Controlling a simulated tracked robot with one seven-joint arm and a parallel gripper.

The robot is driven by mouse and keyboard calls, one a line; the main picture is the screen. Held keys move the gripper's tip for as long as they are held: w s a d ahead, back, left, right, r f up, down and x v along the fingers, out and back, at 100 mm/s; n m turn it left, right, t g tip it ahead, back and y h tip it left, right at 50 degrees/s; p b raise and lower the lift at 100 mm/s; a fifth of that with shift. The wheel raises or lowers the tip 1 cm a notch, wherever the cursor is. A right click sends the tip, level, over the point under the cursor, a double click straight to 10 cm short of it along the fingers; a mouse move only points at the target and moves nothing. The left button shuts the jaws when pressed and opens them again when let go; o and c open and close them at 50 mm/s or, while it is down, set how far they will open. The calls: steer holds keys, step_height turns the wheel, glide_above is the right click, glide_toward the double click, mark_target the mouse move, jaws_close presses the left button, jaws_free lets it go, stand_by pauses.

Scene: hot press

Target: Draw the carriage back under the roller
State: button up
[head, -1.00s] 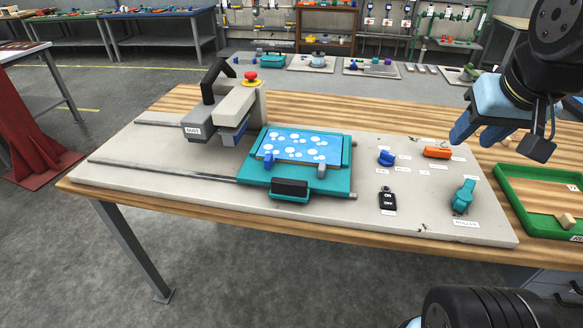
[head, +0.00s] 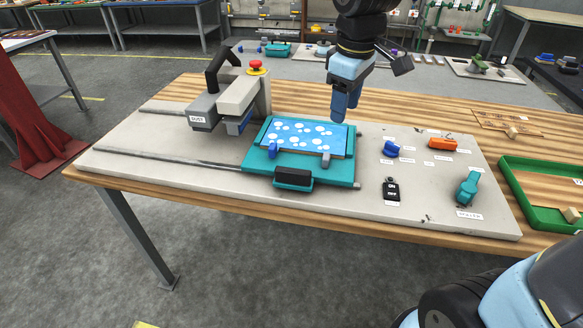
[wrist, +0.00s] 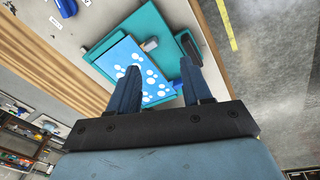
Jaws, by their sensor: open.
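The teal carriage (head: 255,172) sits on the rails, out to the right of the press head. A blue panel with white spots (head: 303,136) lies on it, held by a blue clamp and a grey clamp. Its black handle (head: 293,176) is at the front edge. The grey press head (head: 228,105) with a red button stands left of the carriage; any roller under it is hidden. My gripper (head: 343,115) is open and empty, above and behind the carriage's right side, pointing down. In the wrist view the carriage (wrist: 150,30) shows beyond the open fingers (wrist: 160,90).
On the base plate right of the carriage are a blue knob (head: 390,149), an orange switch (head: 443,143), a black ON/OFF switch (head: 391,190) and a teal lever (head: 467,188). A green tray (head: 515,190) lies at the right. The left rails (head: 150,158) are clear.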

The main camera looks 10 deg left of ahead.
mark_target(292, 169)
steer(key=a+f+n+g, duration=0.2)
steer(key=a+f+n, duration=0.3)
steer(key=a, duration=0.5)
step_height(292, 169, down, 13)
steer(key=shift+a+f, duration=0.1)
steer(key=shift+f, duration=0.05)
jaws_close()
stand_by(0.4)
steer(key=shift+a, duration=0.1)
